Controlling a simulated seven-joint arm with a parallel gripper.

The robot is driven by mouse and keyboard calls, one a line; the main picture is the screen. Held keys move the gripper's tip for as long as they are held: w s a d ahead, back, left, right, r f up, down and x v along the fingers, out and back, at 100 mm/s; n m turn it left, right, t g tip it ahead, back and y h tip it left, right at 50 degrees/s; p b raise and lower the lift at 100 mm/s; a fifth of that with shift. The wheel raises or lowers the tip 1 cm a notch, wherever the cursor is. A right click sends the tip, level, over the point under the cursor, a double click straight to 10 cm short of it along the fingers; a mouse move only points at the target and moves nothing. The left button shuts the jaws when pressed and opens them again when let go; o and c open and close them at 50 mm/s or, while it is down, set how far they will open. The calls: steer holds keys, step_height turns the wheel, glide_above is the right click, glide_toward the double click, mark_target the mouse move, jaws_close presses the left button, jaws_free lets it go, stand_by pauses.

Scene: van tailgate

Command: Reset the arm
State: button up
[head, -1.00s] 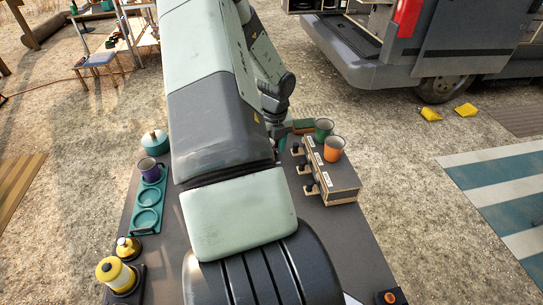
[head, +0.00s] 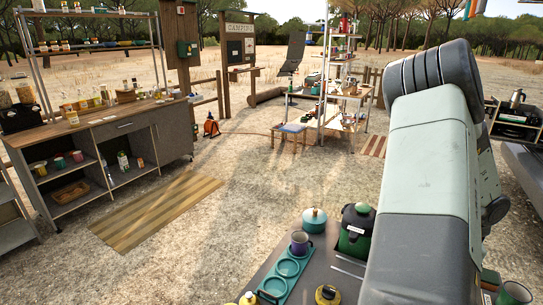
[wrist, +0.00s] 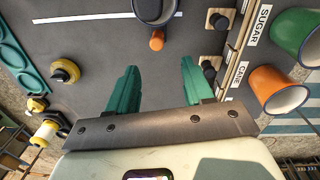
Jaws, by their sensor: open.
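My gripper (wrist: 158,88) shows in the wrist view with its two green fingers apart and nothing between them. It is over the dark grey table top (wrist: 95,60). In the head view my arm fills the right side and the gripper itself is out of sight.
A dark round item (wrist: 155,10) lies ahead. The teal tray (wrist: 18,60) and yellow-black item (wrist: 64,70) are left. A green-black canister (head: 356,232) stands beside my arm.

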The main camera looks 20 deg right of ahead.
steer(key=w+a+r+n+t, duration=0.1)
steer(key=w+a+r+n, duration=0.2)
steer(key=a+r+n, duration=0.45)
steer(key=w+a+r+n+t+y, duration=0.1)
steer(key=w+a+r+n, duration=0.2)
steer(key=a+r+n, duration=0.4)
steer(key=w+a+r+n+t, duration=0.1)
steer(key=w+a+r+n, duration=0.2)
steer(key=a+r+n, duration=0.4)
steer(key=s+a+r+n+t, duration=0.1)
steer(key=s+a+r+n, duration=0.3)
steer(key=s+a+n, duration=0.3)
steer(key=s+a+r+n+t+h, duration=0.1)
steer(key=s+a+r+n, duration=0.4)
steer(key=a+n, duration=0.7)
steer(key=s+n, duration=0.2)
steer(key=n, duration=0.1)
steer(key=shift+s, duration=0.4)
